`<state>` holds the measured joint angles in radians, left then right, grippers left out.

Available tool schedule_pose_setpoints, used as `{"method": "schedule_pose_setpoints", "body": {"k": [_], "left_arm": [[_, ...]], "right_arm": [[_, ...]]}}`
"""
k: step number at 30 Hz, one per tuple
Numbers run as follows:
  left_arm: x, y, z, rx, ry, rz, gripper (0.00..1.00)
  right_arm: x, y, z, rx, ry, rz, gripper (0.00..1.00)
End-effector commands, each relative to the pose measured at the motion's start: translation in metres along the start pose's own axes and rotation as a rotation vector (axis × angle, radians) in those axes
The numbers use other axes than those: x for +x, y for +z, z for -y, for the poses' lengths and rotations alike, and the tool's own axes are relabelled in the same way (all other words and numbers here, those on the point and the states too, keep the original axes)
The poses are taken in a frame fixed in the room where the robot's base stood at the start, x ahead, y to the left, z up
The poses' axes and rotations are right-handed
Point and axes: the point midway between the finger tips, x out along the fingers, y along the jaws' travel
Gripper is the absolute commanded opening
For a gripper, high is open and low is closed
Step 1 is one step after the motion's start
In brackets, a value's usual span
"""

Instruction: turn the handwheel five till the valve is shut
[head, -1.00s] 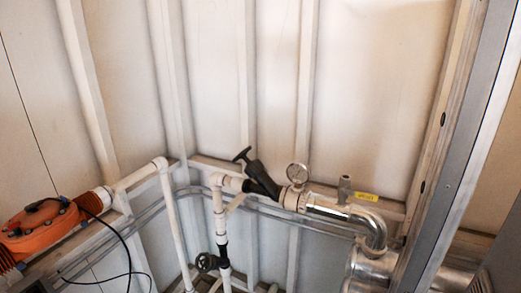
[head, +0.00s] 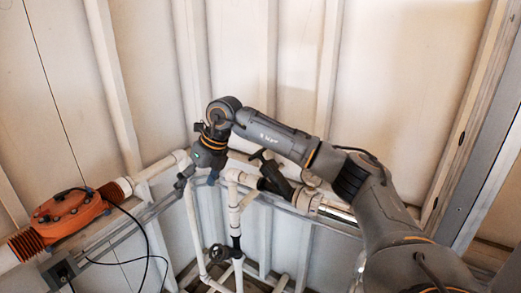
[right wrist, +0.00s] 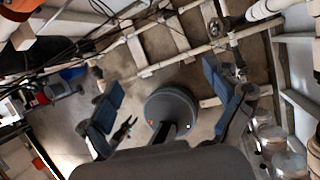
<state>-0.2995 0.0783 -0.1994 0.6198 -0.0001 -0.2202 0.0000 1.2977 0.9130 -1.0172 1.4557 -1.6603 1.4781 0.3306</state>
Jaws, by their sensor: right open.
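A small black handwheel (head: 217,252) sits low on the white vertical pipework in the head view. It also shows near the top of the right wrist view (right wrist: 217,27). A black angled valve with a T-shaped handle (head: 272,172) sits higher, at the pipe junction, partly behind my right arm. I cannot read which one is number five. My right gripper (head: 197,181) is open and points down, above and left of the low handwheel, apart from it. Its two blue-padded fingers (right wrist: 164,98) are spread with nothing held between them. My left gripper is out of view.
White pipes (head: 192,222) run down the corner, close to my right gripper. An orange ribbed unit (head: 70,212) with black cables stands at left. A metal post (head: 462,165) rises at right. Wooden slats and pipes (right wrist: 178,35) cross the floor below.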

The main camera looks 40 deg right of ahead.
Motion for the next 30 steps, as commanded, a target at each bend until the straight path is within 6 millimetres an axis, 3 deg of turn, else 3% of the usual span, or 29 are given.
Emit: {"method": "schedule_pose_setpoints", "body": {"k": [1,6,9,12,15,19,30], "left_arm": [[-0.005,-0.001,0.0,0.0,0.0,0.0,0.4],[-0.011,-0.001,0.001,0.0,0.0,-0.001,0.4],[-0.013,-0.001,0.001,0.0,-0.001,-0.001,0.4],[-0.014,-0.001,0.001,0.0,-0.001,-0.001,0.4],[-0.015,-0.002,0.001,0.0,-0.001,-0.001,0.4],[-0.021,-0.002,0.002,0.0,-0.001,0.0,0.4],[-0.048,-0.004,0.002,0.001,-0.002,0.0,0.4]], "right_arm": [[-0.037,0.001,0.02,-0.017,-0.121,0.009,0.91],[-0.13,-0.012,0.077,0.007,-0.464,0.015,0.91],[-0.166,-0.021,0.095,0.038,-0.589,0.021,0.91],[-0.185,-0.026,0.104,0.059,-0.653,0.024,0.91],[-0.188,-0.028,0.11,0.068,-0.675,0.022,0.91],[-0.177,-0.028,0.119,0.069,-0.674,0.02,0.91],[-0.117,-0.028,0.166,0.068,-0.67,0.019,0.91]]}}
